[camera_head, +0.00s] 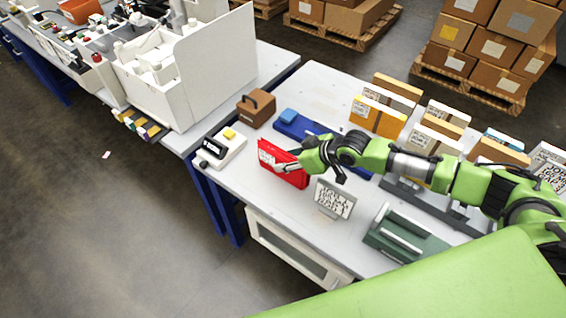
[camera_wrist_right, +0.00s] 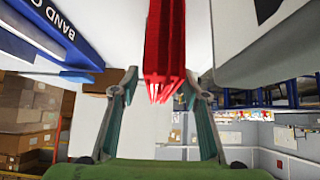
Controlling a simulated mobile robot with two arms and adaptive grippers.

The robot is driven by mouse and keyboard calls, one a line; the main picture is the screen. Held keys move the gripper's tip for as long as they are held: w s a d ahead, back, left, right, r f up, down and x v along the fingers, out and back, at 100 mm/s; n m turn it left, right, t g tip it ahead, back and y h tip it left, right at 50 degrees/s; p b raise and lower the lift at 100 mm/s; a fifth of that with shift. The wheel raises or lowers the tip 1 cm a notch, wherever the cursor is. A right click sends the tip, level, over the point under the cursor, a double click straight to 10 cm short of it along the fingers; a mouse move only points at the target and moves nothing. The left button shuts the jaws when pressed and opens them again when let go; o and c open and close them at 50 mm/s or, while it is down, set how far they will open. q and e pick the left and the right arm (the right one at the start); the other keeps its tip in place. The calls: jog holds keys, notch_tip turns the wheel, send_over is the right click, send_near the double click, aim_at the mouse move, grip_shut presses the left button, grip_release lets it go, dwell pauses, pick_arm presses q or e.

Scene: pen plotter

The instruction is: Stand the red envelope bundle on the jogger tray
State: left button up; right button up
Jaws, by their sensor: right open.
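The red envelope bundle (camera_head: 291,178) is on the table in the head view, left of the middle. In the right wrist view the red bundle (camera_wrist_right: 165,45) comes down from the top, with layered edges. My right gripper (camera_head: 312,167) is at the bundle's right end. In the wrist view its two fingers (camera_wrist_right: 155,98) are spread, one on each side of the bundle's near end, with gaps. I cannot tell for sure which thing is the jogger tray; a green device with pale bars (camera_head: 403,238) stands at the front right. My left gripper is not in view.
A blue tray (camera_head: 297,124) lies behind the bundle; blue lettered "BAND" (camera_wrist_right: 50,25) shows in the wrist view. A card stand (camera_head: 334,199) stands close in front of the gripper. A white device (camera_head: 222,148) and brown block (camera_head: 256,108) are left. Upright envelope stacks (camera_head: 377,117) line the back.

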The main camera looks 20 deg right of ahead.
jog(key=shift+x, duration=1.35)
jog(key=shift+r, duration=0.1)
grip_shut()
jog(key=shift+w+r, duration=0.1)
jog(key=shift+r, duration=0.45)
jog(key=s+a+r+b, duration=0.3)
jog(key=s+r, duration=0.9)
jog(key=s, duration=0.1)
jog(key=shift+s+a, duration=0.25)
jog(key=shift+s, duration=0.1)
